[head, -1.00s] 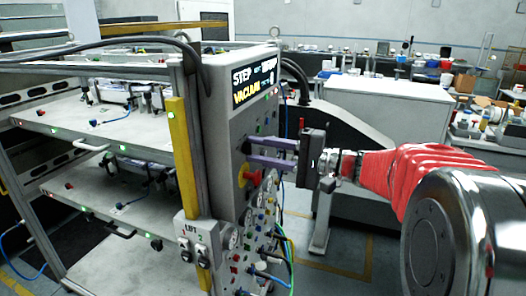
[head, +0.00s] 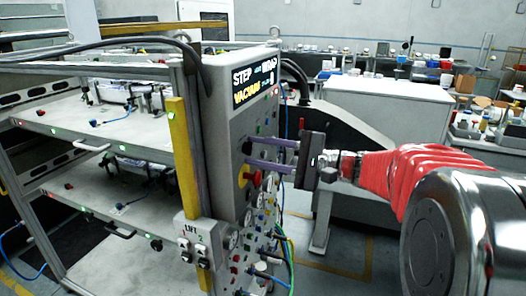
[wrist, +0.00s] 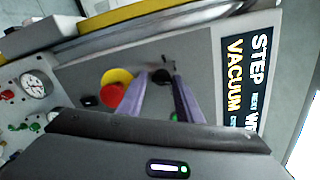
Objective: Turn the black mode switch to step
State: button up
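The black mode switch (wrist: 162,76) shows in the wrist view between the tips of my gripper (wrist: 160,82), on the grey panel. In the head view the black switch (head: 247,147) is at the panel's side, at the ends of the purple fingers. My gripper (head: 252,154) points left at the panel with its two fingers apart, one above the other. The fingers straddle the switch; I cannot tell whether either touches it. The display (head: 254,85) reads STEP on its top line and VACUUM below; it also shows in the wrist view (wrist: 246,80).
A red button on a yellow base (wrist: 113,94) sits just left of the fingers in the wrist view. Another black knob (wrist: 90,101) is beside it. Gauges (wrist: 36,85) and hoses crowd the lower panel. A yellow post (head: 182,150) stands at the panel's left edge.

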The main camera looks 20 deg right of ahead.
jog(key=o, duration=0.4)
jog(key=shift+d, duration=0.1)
jog(key=v, duration=1.3)
jog(key=shift+s+d, duration=0.25)
jog(key=shift+d, duration=0.05)
jog(key=shift+w, duration=0.1)
